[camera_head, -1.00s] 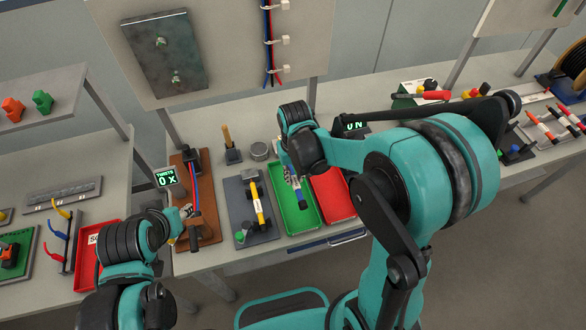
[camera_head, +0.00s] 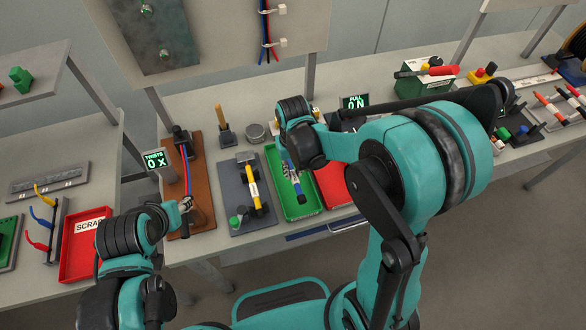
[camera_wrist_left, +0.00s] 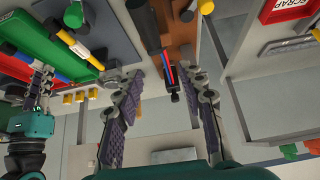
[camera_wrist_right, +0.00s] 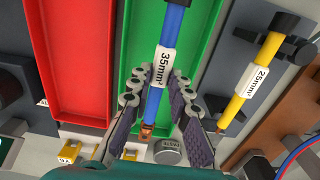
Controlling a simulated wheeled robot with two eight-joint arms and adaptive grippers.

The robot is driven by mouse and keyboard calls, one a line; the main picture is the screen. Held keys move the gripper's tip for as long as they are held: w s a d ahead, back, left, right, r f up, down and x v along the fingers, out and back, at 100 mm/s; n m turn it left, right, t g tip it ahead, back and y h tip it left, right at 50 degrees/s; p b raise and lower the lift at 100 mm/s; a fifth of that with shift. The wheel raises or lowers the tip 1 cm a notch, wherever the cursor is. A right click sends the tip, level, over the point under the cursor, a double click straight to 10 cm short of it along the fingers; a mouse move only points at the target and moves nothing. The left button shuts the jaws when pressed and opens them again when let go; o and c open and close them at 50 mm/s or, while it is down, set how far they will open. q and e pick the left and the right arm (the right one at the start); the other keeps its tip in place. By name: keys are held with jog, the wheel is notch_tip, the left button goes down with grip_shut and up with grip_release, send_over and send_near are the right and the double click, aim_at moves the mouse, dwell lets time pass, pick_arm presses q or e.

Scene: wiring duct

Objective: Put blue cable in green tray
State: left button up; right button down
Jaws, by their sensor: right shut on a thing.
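In the right wrist view the fingers (camera_wrist_right: 155,80) sit on both sides of the blue cable (camera_wrist_right: 174,30), whose label reads 35mm². The green tray (camera_wrist_right: 204,45) lies behind it; I cannot tell whether the cable touches the tray floor. My right wrist hides part of the grip in the head view. My left gripper (camera_head: 185,205) is by the brown twist board; in the left wrist view its fingers (camera_wrist_left: 167,82) are apart and empty.
A red tray (camera_wrist_right: 72,50) stands beside the green tray. On its other side a yellow 25mm² cable (camera_head: 253,188) rests on a dark stand. The brown board (camera_head: 200,215) holds red and blue wires. A grey cylinder (camera_head: 256,132) stands behind.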

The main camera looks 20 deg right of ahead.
jog(key=shift+f, duration=0.1)
jog(key=c, duration=1.3)
grip_release()
jog(key=shift+c, duration=0.2)
notch_tip(320, 180, up, 12)
pick_arm(q)
jog(key=shift+f, duration=0.1)
